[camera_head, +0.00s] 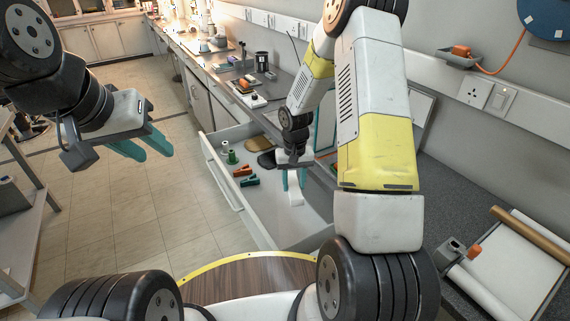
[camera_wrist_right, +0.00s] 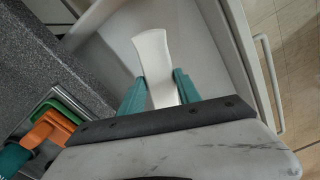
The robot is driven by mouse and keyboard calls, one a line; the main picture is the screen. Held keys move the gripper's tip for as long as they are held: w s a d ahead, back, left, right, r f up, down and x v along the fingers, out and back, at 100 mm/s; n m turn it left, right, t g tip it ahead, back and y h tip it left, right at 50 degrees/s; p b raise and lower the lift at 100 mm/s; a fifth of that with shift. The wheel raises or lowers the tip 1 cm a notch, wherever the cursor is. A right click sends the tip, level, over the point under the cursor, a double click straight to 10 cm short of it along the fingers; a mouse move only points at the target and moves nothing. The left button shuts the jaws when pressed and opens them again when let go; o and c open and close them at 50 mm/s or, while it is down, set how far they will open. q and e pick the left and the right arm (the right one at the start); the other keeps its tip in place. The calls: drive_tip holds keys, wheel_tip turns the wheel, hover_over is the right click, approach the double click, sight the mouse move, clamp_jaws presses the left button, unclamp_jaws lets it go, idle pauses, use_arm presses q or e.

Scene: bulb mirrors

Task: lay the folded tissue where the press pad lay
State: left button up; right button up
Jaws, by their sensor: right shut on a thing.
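My right gripper (camera_head: 294,180) points down over the open white drawer. Its teal fingers are shut on a white strip, the folded tissue (camera_head: 295,194). In the right wrist view the tissue (camera_wrist_right: 153,55) stands out beyond the fingertips (camera_wrist_right: 160,88), over the pale drawer floor. Whether its far end touches the floor is unclear. My left gripper (camera_head: 146,147) hangs empty above the tiled floor at the left, its teal fingers apart. A dark flat piece (camera_head: 267,160) lies in the drawer beyond the right gripper; I cannot tell whether it is the press pad.
The open drawer (camera_head: 231,188) also holds green spools (camera_head: 230,157), orange clips (camera_head: 243,171) and a teal clip (camera_head: 250,181). Its near part is bare. The grey worktop (camera_head: 465,190) runs along the right, with a paper roll (camera_head: 478,292) near its front.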

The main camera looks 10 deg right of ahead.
drive_tip(key=shift+w+f, duration=0.4)
drive_tip(key=shift+f, duration=0.3)
drive_tip(key=shift+f, duration=5)
drive_tip(key=shift+f, duration=1.05)
drive_tip(key=o, duration=1.4)
